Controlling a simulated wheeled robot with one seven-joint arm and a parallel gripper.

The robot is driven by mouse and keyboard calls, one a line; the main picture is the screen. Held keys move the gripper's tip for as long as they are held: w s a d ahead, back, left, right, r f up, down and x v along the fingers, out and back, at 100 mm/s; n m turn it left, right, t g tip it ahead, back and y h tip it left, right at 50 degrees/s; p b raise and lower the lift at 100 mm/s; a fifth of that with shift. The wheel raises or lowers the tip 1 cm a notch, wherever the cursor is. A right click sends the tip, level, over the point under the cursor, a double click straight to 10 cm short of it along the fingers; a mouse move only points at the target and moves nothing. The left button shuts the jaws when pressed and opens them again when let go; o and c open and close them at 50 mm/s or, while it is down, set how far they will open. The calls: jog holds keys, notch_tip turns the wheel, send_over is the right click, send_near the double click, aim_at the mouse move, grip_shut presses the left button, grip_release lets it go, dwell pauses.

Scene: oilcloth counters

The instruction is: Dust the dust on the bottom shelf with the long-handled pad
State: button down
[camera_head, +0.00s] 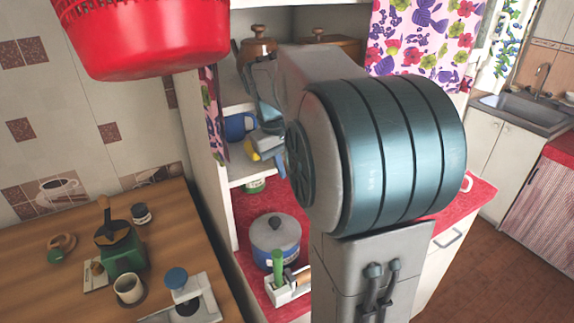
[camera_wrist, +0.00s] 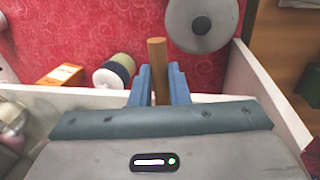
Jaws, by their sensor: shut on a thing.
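My gripper (camera_wrist: 159,88) has its two blue fingers closed around a wooden handle (camera_wrist: 157,55), which I take to be that of the long-handled pad. The handle's blunt end points away past the fingertips; I cannot make out the pad. In the head view my arm covers much of the open shelves, and my gripper is partly hidden beside the lower shelf (camera_head: 240,172). A yellow and grey thing (camera_head: 262,148) shows there; I cannot tell whether I hold it. I see no dust clearly on the shelf.
A blue mug (camera_head: 240,126) stands on the lower shelf. Below, a lidded pot (camera_head: 277,240) and a white caddy (camera_head: 289,292) stand on the red counter (camera_head: 247,263). A red basket (camera_head: 150,45) hangs at upper left. A wooden table (camera_head: 65,285) with several items stands at left.

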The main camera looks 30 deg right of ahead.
jog(key=shift+f, duration=0.3)
dwell(0.5)
